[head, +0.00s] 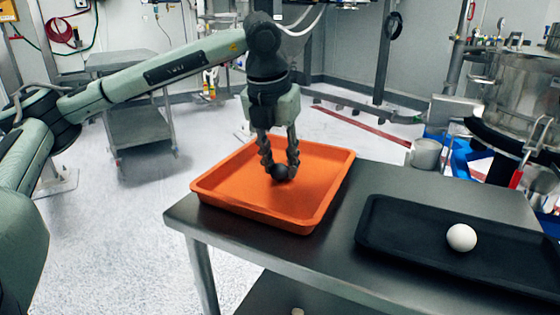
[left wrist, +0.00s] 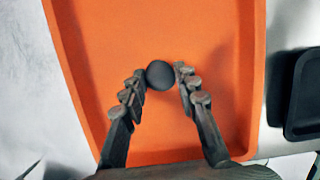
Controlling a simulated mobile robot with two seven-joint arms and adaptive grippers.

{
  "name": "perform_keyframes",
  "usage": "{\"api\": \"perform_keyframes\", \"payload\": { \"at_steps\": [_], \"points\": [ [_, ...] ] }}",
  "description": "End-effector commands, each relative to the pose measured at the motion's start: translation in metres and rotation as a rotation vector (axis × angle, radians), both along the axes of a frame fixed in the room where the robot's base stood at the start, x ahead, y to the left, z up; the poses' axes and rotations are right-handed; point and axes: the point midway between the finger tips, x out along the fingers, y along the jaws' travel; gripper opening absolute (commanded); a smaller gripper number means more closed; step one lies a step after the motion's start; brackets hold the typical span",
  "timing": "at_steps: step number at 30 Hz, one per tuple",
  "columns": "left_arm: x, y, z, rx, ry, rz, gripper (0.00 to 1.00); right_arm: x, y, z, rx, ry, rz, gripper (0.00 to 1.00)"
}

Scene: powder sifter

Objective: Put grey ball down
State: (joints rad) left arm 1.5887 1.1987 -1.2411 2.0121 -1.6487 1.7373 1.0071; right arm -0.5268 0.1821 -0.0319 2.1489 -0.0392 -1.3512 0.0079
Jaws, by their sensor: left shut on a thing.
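The dark grey ball (head: 281,172) is between the fingertips of my left gripper (head: 280,170), which is shut on it. The ball is over the orange tray (head: 325,200), within its rim. In the left wrist view the ball (left wrist: 160,75) shows between the two fingers (left wrist: 160,82), with the orange tray floor (left wrist: 165,30) around it. I cannot tell whether the ball touches the tray floor. My right gripper is not in view.
The orange tray stands on the left end of a dark table (head: 330,250). A black tray (head: 400,235) with a white ball (head: 461,237) lies to its right. A grey cart (head: 140,125) stands at back left.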

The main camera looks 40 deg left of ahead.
Motion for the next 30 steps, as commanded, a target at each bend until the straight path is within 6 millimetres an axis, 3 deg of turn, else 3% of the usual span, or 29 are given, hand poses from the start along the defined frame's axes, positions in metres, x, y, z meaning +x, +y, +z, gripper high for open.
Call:
{"api": "perform_keyframes", "payload": {
  "at_steps": [3,4,9,20,22,30],
  "points": [
    [0.0,0.0,-0.002,0.0,0.0,0.0,0.1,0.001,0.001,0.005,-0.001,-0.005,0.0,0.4],
    [0.0,0.0,-0.002,0.0,0.0,0.0,0.31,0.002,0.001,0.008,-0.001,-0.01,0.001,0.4],
    [0.0,0.0,-0.001,0.0,0.0,0.0,0.51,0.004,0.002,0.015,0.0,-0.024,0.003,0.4],
    [0.0,0.0,0.002,0.0,0.0,0.0,0.51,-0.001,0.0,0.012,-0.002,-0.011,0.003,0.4],
    [-0.001,-0.001,0.007,0.0,-0.002,0.0,0.51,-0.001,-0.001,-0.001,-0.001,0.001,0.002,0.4],
    [-0.015,-0.004,0.062,-0.001,-0.005,-0.003,0.51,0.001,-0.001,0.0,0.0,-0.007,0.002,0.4]
  ]
}}
